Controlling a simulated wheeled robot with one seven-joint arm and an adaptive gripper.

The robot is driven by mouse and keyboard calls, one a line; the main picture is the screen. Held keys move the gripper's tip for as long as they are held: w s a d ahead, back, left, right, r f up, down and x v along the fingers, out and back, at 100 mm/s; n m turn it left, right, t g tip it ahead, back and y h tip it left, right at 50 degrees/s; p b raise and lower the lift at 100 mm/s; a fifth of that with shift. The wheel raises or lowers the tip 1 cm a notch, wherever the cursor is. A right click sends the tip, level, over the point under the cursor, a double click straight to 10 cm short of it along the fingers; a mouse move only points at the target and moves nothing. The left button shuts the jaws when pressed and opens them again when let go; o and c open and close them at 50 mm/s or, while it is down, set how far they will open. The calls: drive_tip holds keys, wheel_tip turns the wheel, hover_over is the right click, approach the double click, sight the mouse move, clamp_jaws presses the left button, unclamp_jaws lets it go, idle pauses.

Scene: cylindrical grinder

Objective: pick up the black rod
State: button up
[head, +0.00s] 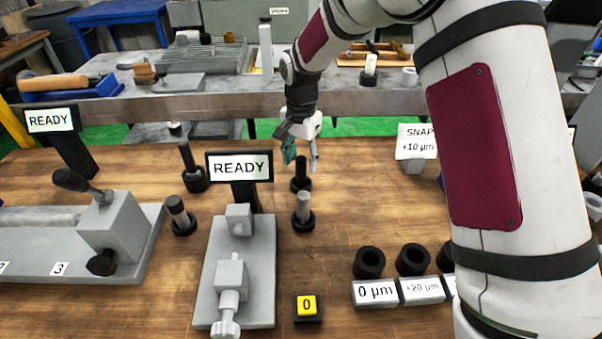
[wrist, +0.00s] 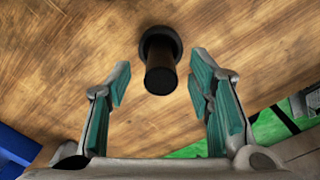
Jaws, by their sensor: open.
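A black rod (head: 301,171) stands upright in a round black holder (head: 301,187) on the wooden table, just below my gripper (head: 301,156) in the head view. In the wrist view the rod (wrist: 160,80) shows end-on, with its holder (wrist: 158,42) behind it. It lies between the two green-padded fingers in that picture, slightly beyond their tips. My gripper is open and empty, with the fingers spread to either side and not touching the rod. Another dark rod (head: 187,157) stands in a holder further left.
Grey rods stand in holders in front (head: 303,207) and to the left (head: 176,207). A grey fixture (head: 258,285) with a READY sign (head: 239,167) is close at left. Black rings (head: 369,262) sit at front right. Bare table lies right of the rod.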

sight(301, 173)
drive_tip(key=shift+w+f, duration=0.1)
drive_tip(key=shift+f, duration=2.6)
drive_tip(key=shift+c, duration=0.6)
clamp_jaws()
